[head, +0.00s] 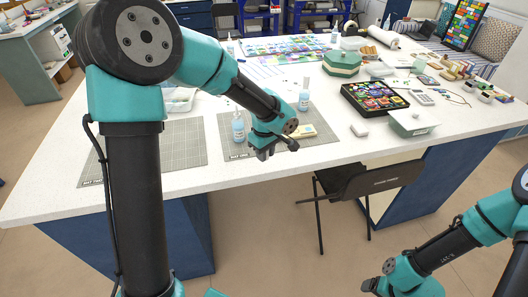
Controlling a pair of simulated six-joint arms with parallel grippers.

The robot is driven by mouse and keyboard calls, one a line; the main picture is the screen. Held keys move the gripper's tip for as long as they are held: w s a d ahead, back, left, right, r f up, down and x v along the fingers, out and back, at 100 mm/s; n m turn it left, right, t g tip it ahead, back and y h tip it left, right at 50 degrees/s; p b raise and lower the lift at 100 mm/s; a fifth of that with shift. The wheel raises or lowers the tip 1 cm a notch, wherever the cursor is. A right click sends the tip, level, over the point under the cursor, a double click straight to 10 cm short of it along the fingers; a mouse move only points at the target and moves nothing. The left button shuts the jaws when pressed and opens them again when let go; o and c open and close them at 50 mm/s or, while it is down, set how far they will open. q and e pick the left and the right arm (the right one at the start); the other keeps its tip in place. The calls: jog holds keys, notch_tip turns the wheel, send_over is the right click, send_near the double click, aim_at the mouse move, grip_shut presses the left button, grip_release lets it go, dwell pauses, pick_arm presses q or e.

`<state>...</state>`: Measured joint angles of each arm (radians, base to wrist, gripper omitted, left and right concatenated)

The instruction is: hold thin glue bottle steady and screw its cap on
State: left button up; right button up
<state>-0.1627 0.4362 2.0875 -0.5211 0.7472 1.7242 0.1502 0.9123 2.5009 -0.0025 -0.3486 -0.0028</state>
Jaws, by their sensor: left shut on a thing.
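My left gripper (264,153) is above the front edge of the table, by the right-hand cutting mat. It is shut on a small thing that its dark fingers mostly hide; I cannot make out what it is. A thin bottle with pale blue liquid (238,128) stands upright on that mat, just left of the gripper. A similar bottle (304,97) stands farther back to the right. I cannot tell which is the glue bottle, and I cannot make out a loose cap. My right gripper (371,286) is low at the bottom, away from the table; its fingers are too small to read.
Two grey cutting mats, left (180,145) and right (325,129), lie along the table front (195,181). A black tray of coloured glass (352,97), a grey-green box (413,124) and a green-lidded box (343,62) stand to the right. A dark chair (372,182) is in front.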

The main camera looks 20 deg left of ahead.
pick_arm(q)
jog(key=m, duration=0.1)
jog(key=w+m, duration=0.1)
jog(key=m, duration=0.1)
jog(key=shift+w+d+f, duration=0.15)
jog(key=shift+d+f, duration=0.05)
jog(key=shift+d, duration=0.1)
jog(key=m, duration=0.1)
jog(key=w+m, duration=0.1)
jog(key=m, duration=0.1)
jog(key=d+m, duration=0.1)
jog(key=shift+w+f+m, duration=0.35)
jog(key=shift+m, duration=0.05)
jog(key=m, duration=0.1)
jog(key=w+m, duration=0.1)
jog(key=m, duration=0.2)
jog(key=shift+w+d+f+m, duration=0.3)
jog(key=shift+w+d+m, duration=0.05)
jog(key=shift+w+m, duration=0.05)
jog(key=m, duration=0.1)
jog(key=w+m, duration=0.1)
jog(key=m, duration=0.2)
jog(key=shift+w+d+f, duration=0.15)
jog(key=shift+d+f, duration=0.15)
jog(key=shift+d, duration=0.05)
